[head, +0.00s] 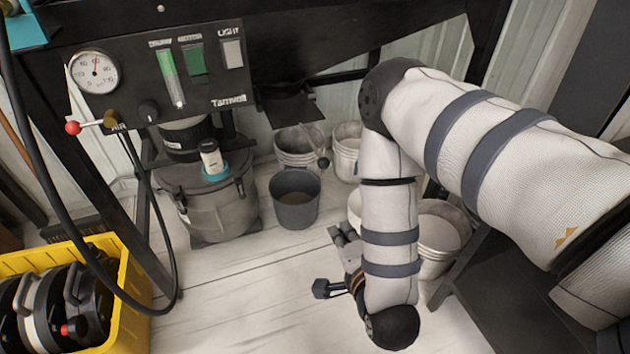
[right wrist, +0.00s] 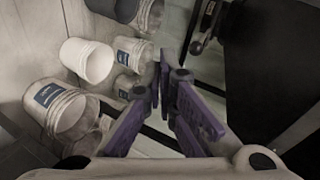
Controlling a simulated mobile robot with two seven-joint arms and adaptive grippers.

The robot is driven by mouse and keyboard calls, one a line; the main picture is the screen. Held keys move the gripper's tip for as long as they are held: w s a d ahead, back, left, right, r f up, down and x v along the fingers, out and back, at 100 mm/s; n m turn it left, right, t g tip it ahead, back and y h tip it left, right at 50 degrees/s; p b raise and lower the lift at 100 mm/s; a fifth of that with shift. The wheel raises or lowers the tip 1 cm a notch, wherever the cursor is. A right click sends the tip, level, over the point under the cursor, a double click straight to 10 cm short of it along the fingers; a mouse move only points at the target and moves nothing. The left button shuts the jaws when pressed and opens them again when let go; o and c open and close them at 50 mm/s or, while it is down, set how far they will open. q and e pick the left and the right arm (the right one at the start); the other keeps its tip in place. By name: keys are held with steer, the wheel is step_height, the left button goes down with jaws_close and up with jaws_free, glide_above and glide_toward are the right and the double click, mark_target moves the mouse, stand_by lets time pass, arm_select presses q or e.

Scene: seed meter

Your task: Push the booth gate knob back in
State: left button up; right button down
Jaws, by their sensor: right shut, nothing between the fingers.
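The booth gate is a dark plate (head: 290,108) under the black hopper in the head view. A small dark ball knob (head: 323,162) hangs out toward me from its front on a short rod. In the right wrist view a grey ball knob (right wrist: 196,47) on a rod shows just beyond and right of the fingertips, looking like the same one. My right gripper (head: 322,289) is below and in front of the knob in the head view. Its purple fingers (right wrist: 165,82) are shut and empty, apart from the knob. My left gripper is not in view.
A dark grey bucket (head: 294,201) stands below the gate, with white buckets (head: 298,146) behind it. A lidded grey canister (head: 216,205) stands left. A yellow crate (head: 129,300) is at lower left, and a dark stand (head: 500,300) at right. Floor between is clear.

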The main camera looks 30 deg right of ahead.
steer(key=w+d+r+m+t+h, duration=0.2)
steer(key=w+r+m, duration=0.1)
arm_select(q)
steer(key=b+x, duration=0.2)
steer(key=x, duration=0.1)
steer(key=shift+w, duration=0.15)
arm_select(e)
glide_toward(307, 136)
steer(key=s, duration=0.6)
steer(key=shift+f, duration=0.35)
